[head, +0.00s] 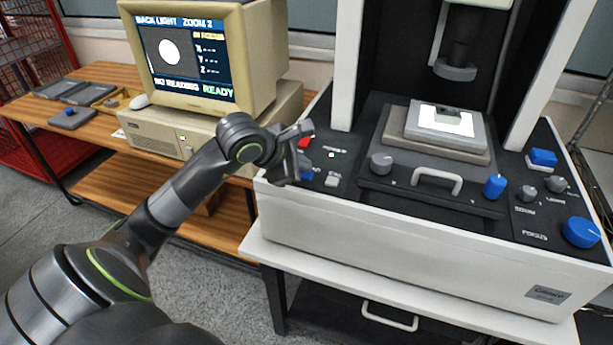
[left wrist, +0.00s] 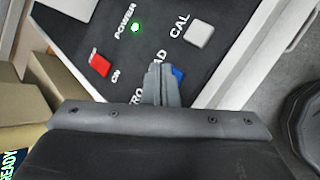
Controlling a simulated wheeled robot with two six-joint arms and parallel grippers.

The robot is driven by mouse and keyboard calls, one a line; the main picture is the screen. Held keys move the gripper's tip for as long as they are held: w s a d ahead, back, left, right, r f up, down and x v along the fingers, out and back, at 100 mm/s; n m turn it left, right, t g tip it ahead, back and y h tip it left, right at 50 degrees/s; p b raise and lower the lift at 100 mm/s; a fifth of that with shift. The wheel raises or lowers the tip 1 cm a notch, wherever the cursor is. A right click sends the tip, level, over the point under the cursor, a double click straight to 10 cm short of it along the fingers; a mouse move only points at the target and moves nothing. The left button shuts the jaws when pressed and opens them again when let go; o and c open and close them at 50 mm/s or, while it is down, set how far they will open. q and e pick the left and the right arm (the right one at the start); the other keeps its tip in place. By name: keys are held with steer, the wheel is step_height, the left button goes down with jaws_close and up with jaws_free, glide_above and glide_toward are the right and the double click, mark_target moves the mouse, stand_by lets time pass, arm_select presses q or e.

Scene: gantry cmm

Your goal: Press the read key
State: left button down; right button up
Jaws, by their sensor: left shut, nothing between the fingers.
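The blue read key (left wrist: 178,72) is on the black left panel of the measuring machine, mostly hidden behind my left fingers in the left wrist view. In the head view a bit of the blue key (head: 307,175) shows beside the gripper. My left gripper (head: 298,174) is shut and empty, pointing down over the key. Its closed fingertips (left wrist: 157,66) overlap the key's left side; I cannot tell whether they touch it. The monitor (head: 190,55) reads "NO READING" and "READY". My right gripper is not in view.
A red switch (left wrist: 99,65), a lit green power lamp (left wrist: 135,27) and a pale CAL key (left wrist: 199,33) are close to the fingers. A grey knob (head: 381,163), a handle (head: 437,180) and the stage (head: 447,150) are to the right.

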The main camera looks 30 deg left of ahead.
arm_select(q)
steer(key=shift+f+b, duration=0.4)
steer(key=shift+b, duration=0.15)
stand_by(0.8)
stand_by(0.3)
steer(key=shift+r+p, duration=0.3)
steer(key=shift+r, duration=0.5)
steer(key=shift+r+p, duration=1.35)
steer(key=shift+r, duration=1.2)
steer(key=shift+f, duration=0.1)
